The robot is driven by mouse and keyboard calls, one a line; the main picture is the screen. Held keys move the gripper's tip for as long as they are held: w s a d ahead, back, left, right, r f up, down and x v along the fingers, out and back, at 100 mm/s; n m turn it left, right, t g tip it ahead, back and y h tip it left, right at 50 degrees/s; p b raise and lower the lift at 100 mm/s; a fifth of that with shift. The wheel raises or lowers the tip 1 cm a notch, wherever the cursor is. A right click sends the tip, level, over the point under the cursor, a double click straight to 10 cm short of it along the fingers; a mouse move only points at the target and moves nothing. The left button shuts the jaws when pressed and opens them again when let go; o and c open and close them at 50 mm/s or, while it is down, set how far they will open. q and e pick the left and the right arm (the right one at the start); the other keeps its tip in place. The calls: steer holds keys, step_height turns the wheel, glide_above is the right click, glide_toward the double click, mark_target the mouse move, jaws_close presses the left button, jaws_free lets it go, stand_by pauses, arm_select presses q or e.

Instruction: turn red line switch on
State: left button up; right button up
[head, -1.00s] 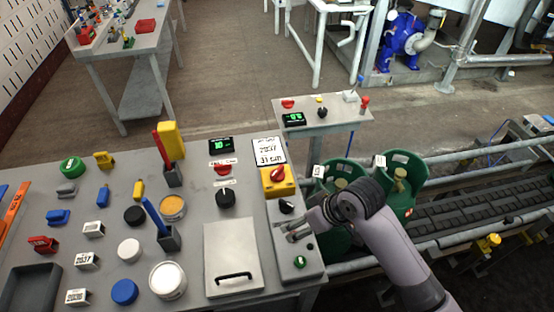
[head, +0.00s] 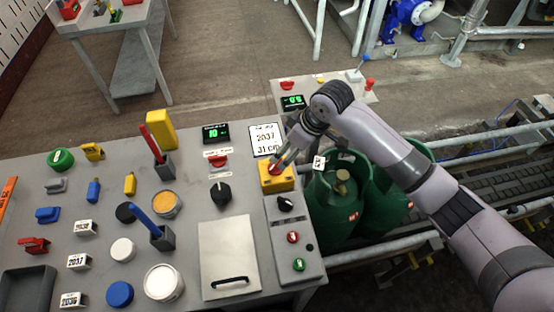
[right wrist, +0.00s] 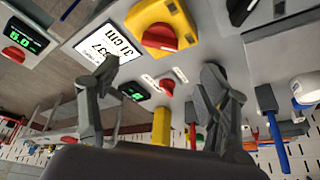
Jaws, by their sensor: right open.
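A yellow box (head: 283,184) with a red rotary knob (head: 273,169) is mounted at the right side of the grey worktable. My right gripper (head: 284,158) is open and empty just over this box, its fingers partly covering the knob. In the right wrist view the red knob (right wrist: 160,38) on the yellow box (right wrist: 171,12) lies ahead of the open fingers; contact cannot be told. A smaller red switch (head: 217,160) sits under the green display, left of the box; in the right wrist view it shows between the fingers (right wrist: 167,86). My left gripper is out of view.
A panel with a black knob (head: 285,203), a red button (head: 292,237) and a green button (head: 299,264) adjoins the box. A white label (head: 266,139) stands behind it. Green gas cylinders (head: 335,205) stand to the right, beside the conveyor.

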mark_target(277, 164)
steer(key=p+x, duration=0.1)
steer(key=x, duration=0.8)
steer(key=shift+w+a+f, duration=0.2)
steer(key=shift+f, duration=0.25)
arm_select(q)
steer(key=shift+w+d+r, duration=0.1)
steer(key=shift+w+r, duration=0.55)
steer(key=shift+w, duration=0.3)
arm_select(e)
steer(key=c, duration=1.2)
steer(key=shift+o, duration=0.2)
